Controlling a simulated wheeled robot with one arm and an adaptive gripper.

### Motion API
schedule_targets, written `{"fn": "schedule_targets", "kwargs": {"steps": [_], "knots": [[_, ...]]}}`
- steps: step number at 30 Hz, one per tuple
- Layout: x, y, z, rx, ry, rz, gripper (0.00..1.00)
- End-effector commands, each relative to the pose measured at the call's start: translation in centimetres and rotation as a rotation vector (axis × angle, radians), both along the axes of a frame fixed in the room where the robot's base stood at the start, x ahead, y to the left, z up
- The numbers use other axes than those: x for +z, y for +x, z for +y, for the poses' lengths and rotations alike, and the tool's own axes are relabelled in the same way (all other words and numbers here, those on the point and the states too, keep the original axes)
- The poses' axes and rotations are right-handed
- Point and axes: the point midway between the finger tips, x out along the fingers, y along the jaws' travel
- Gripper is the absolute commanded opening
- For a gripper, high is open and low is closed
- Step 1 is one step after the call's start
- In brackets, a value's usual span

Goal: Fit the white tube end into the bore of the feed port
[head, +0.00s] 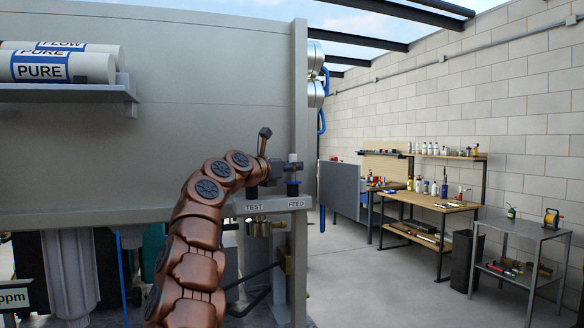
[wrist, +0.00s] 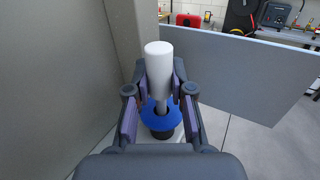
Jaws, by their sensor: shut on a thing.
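My gripper (head: 291,170) is at the end of my copper arm, above the bracket part labelled FEED. In the wrist view my gripper (wrist: 160,85) is shut on the white tube (wrist: 158,68), which stands roughly upright between the fingers. The tube's top also shows in the head view (head: 293,157). Below its wide part, a narrower grey end points down at the feed port's blue collar (wrist: 161,118), which has a dark opening and a black base. The feed port (head: 293,190) sits on the bracket. I cannot tell whether the tube end is inside the bore or just above it.
The grey bracket (head: 272,205) carries TEST and FEED labels. A large grey panel (wrist: 60,80) rises close on the left. A grey partition (wrist: 255,75) stands behind to the right. Workbenches (head: 430,203) are farther right, with open floor between.

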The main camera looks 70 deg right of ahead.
Motion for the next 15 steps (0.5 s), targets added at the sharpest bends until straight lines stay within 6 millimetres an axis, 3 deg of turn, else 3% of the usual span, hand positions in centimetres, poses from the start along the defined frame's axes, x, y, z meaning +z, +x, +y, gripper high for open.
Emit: {"fn": "schedule_targets", "kwargs": {"steps": [15], "knots": [[-1.14,0.02,0.00,0.001,0.000,0.000,0.07]]}}
